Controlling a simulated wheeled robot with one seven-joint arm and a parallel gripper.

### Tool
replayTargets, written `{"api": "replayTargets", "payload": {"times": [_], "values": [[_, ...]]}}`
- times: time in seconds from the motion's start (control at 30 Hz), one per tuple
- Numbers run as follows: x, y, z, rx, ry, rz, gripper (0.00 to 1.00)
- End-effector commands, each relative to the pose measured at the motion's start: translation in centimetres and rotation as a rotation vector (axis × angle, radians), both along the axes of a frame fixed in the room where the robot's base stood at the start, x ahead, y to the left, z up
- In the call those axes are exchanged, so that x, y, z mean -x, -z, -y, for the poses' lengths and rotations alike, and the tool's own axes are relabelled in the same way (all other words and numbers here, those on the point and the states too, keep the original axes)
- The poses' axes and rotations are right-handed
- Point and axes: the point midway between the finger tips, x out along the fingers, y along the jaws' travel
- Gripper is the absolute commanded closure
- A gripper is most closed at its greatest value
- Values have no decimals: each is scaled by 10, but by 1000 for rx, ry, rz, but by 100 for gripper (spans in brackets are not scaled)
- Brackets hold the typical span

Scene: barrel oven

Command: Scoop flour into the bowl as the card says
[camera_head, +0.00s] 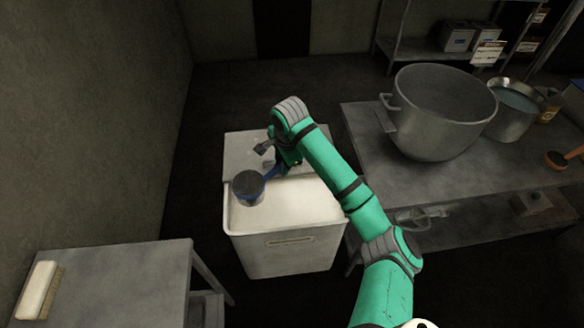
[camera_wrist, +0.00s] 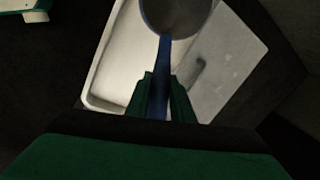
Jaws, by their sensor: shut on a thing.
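My gripper (camera_wrist: 160,95) is shut on the blue handle of a scoop, whose dark round cup (camera_head: 248,187) is over the flour bin (camera_head: 285,242). The scoop also shows at the top of the wrist view (camera_wrist: 178,14); its cup looks grey and I see no flour in it. White flour (camera_head: 295,205) fills the open front part of the bin, and a lid covers the back part. I cannot tell whether the cup touches the flour. A big metal bowl (camera_head: 435,125) with side handles stands on the table to the right and looks empty. A small white card (camera_head: 488,53) stands behind it.
A metal pot of pale liquid (camera_head: 513,110) stands right of the bowl, near a yellow container (camera_head: 549,106). An orange-handled tool (camera_head: 562,158) lies at the table's right. A side table (camera_head: 120,275) at the lower left holds a brush-like block (camera_head: 38,290). A wall bounds the left.

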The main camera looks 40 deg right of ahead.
Motion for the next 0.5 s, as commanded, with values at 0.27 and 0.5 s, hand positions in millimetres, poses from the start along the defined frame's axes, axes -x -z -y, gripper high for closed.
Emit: {"api": "replayTargets", "payload": {"times": [0.27, 0.5], "values": [[6, 31, 34, -1, 67, 1, 100], [7, 47, 38, 1, 73, 0, 100]]}}
